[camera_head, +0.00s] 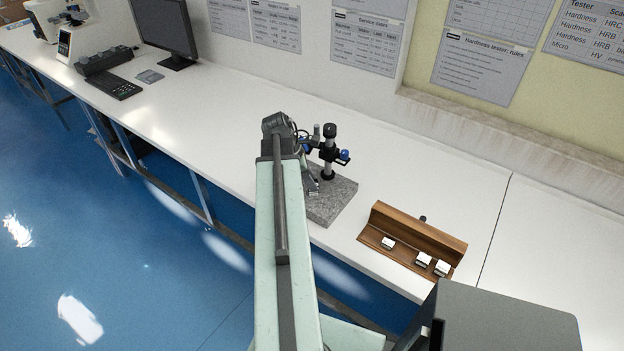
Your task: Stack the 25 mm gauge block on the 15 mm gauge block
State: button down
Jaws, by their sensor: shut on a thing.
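My arm reaches out over the grey granite plate (338,200) on the bench. My gripper (312,184) is small in the picture and partly hidden by my own arm. It is low over the plate's left part, shut on a small pale metal block (314,193). I cannot tell whether the block touches the plate. Three small bright blocks sit in the wooden case (414,230): one left block (388,243) and two close together on the right, a first (423,259) and a second (442,268). Their sizes cannot be read, so I cannot tell the 25 mm from the 15 mm block.
A dark comparator stand (329,155) with blue knobs rises from the plate, close to the right of my gripper. A monitor (164,29), a keyboard (113,84) and a white instrument (50,18) stand far left. The bench right of the case is clear.

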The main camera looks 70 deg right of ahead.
jog(key=shift+f+b, duration=0.45)
jog(key=c, duration=1)
grip_release()
jog(key=shift+r, duration=0.1)
jog(key=p+v, duration=0.7)
jog(key=shift+w+a+r, duration=0.15)
jog(key=shift+w+r, duration=0.05)
jog(key=shift+r, duration=0.1)
